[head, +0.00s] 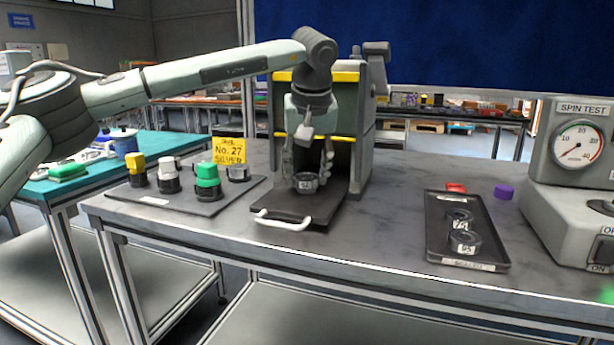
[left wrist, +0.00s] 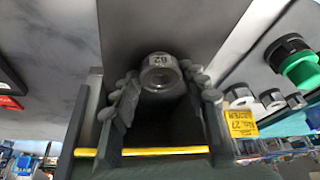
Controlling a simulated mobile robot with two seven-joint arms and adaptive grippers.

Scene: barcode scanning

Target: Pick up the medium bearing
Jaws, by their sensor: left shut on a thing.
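A silver ring-shaped bearing (head: 306,183) with a white number label sits at the dark tray (head: 290,213) of the grey machine. It also shows in the left wrist view (left wrist: 160,74), between the fingers. My left gripper (head: 313,172) points down from above with its fingers around this bearing, shut on it; any gap below the bearing is hard to tell. Two more dark bearings with number labels, an upper one (head: 458,218) and a lower one (head: 465,242), lie in a black tray (head: 436,228) on the right. My right gripper is not in view.
The grey machine (head: 352,150) with yellow bars stands close around my left gripper. A dark mat (head: 217,206) with several coloured-cap parts and a yellow sign (head: 229,151) is to the left. A spin test machine (head: 560,185) stands at right. The table between trays is clear.

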